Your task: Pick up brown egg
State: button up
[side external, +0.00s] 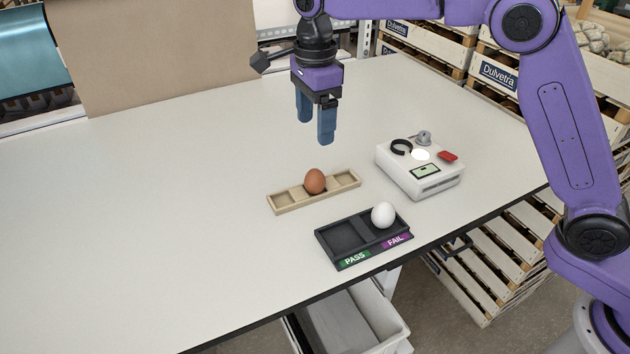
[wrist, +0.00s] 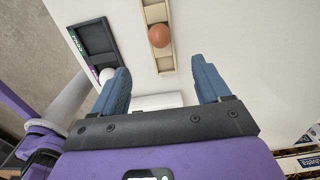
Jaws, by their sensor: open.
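The brown egg (side external: 315,181) stands in the middle compartment of a light wooden holder (side external: 284,198) on the table. The egg also shows in the wrist view (wrist: 159,35), beyond my fingertips. My gripper (side external: 316,134) is open and empty, above and behind the egg in the side view. Its two blue fingers (wrist: 160,75) are spread apart in the wrist view and touch nothing. The holder's two outer compartments look empty.
A black tray (side external: 335,256) marked PASS and FAIL holds a white egg (side external: 383,215) in its FAIL side; its PASS side is empty. A white device (side external: 437,185) with a lit spot stands right of the holder. The table's left side (side external: 130,220) is clear.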

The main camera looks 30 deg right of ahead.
aim_at(315, 170)
notch_tip(315, 170, down, 13)
jog(key=shift+f, duration=0.15)
jog(key=c, duration=0.9)
